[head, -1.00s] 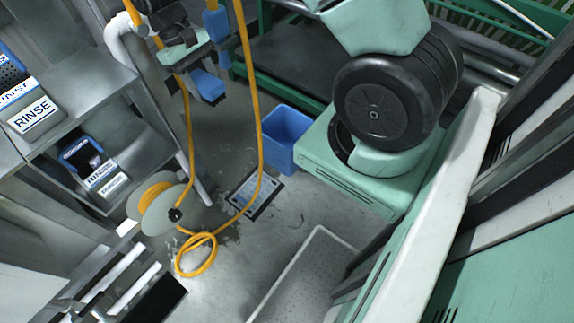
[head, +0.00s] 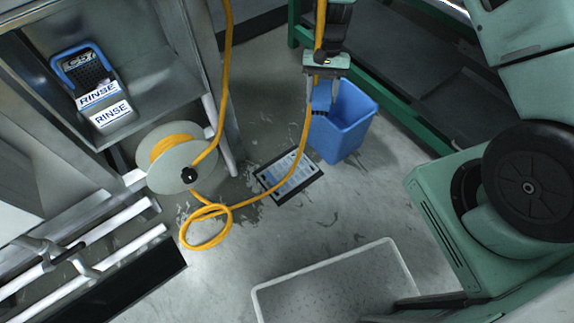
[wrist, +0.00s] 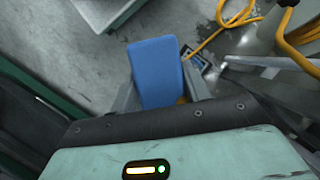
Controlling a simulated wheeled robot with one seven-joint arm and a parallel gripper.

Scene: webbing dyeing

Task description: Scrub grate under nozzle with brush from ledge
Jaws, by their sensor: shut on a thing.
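My gripper (head: 322,95) is shut on a blue brush (head: 321,98), seen small in the head view. In the wrist view the brush (wrist: 157,72) is a blue block between the fingers, and its bristles cannot be made out. The grate (head: 290,177) is a dark-framed rectangle in the floor with a pale, bluish inside. It lies below and left of my gripper in the head view, apart from the brush. In the wrist view a small part of the grate (wrist: 212,72) shows beyond the brush's right side. I cannot make out a nozzle.
An orange hose (head: 304,130) hangs past my gripper and loops on the floor beside a reel (head: 178,160). A blue bucket (head: 345,130) stands right of the grate. A pale tray (head: 335,270) lies in front. RINSE-labelled containers (head: 95,85) sit on the left shelf.

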